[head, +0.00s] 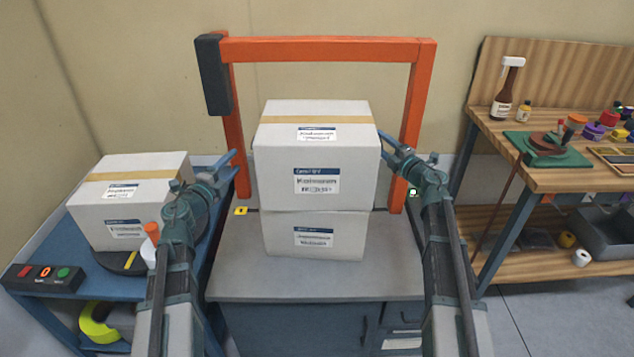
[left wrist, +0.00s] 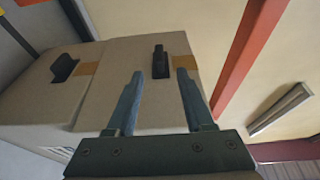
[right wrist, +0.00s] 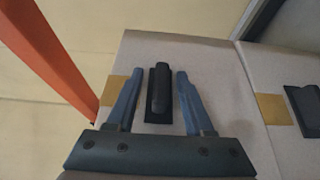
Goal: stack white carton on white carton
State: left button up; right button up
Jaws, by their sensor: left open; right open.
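A white carton (head: 317,165) with a tan tape strip and a label sits upright on another white carton (head: 313,236). The stack stands on a grey cabinet top (head: 240,275). My left gripper (head: 233,160) is open to the left of the upper carton, with a small gap. In the left wrist view, the upper carton's dark handle (left wrist: 160,62) shows between the fingertips. My right gripper (head: 384,140) is open close by its right side. In the right wrist view, a dark handle (right wrist: 158,92) lies between the fingers; contact cannot be told. The lower carton's handle (right wrist: 303,105) shows beside it.
An orange frame (head: 325,49) stands around the back of the stack. A third white carton (head: 128,203) sits on a blue side table (head: 70,240) with a button box (head: 44,277). A wooden workbench (head: 500,130) with bottles and small items stands at the right.

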jog(key=v, duration=1.2)
jog(key=shift+a, duration=0.1)
